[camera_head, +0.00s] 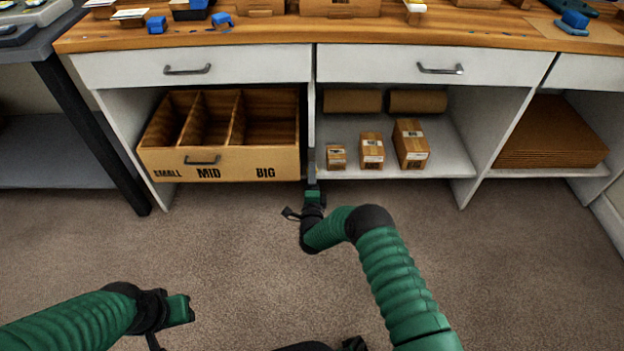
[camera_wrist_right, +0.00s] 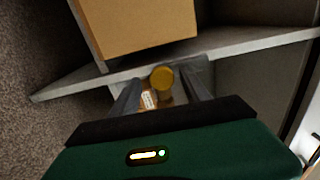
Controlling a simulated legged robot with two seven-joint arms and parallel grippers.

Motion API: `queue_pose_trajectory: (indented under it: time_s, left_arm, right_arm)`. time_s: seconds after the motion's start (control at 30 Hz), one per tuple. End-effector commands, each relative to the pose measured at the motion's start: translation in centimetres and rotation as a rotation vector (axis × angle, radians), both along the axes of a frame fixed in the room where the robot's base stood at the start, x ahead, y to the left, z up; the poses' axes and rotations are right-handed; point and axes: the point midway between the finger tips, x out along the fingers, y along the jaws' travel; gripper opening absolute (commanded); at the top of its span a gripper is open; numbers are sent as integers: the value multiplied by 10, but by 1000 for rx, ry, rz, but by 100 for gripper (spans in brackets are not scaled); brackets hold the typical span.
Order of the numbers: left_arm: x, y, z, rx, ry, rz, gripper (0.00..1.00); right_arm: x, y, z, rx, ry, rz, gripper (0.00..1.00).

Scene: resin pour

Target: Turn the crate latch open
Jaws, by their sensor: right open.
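The wooden crate (camera_head: 222,166) sits on the lower shelf under the counter, its front marked SMALL, MID and BIG. It also shows at the top of the right wrist view (camera_wrist_right: 135,28). A round yellow knob (camera_wrist_right: 162,77), which looks like the latch, shows beside the crate in the right wrist view. My right gripper (camera_wrist_right: 162,88) is open, with a finger on each side of the knob; contact cannot be told. In the head view my right gripper (camera_head: 313,188) is by the crate's right front corner and hides the knob. My left gripper (camera_head: 180,310) is low at the left, over the floor.
Small cardboard boxes (camera_head: 372,151) stand on the shelf right of the divider. Two closed white drawers (camera_head: 190,66) are above. A stack of brown sheets (camera_head: 551,135) lies at the far right. A dark table leg (camera_head: 95,135) stands at the left. The carpet in front is clear.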

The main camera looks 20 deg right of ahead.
Motion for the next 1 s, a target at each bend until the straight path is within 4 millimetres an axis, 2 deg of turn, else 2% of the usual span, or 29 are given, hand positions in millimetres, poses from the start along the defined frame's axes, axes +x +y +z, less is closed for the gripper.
queue_pose_trajectory:
  time_s: [0.17, 0.27, 0.5, 0.7, 0.83, 1.0]
  left_arm:
    - [0, 0, 15, 0, 0, 0, 36]
    - [0, 0, 33, 0, 0, 0, 36]
    - [0, 0, 70, 0, 0, 0, 36]
    - [0, 0, 85, 0, 0, 0, 36]
    - [0, 0, 88, 0, 0, 0, 36]
    - [0, 0, 87, 0, 0, 0, 36]
  right_arm:
    - [-15, 5, 5, 1, 3, 2, 55]
    - [-39, 12, 7, 1, 6, 2, 55]
    - [-108, 32, 6, 2, 7, 2, 55]
    - [-150, 43, 2, 1, 5, 0, 55]
    - [-161, 46, 0, 1, 3, -1, 55]
    - [-163, 46, -2, 1, 2, -1, 55]
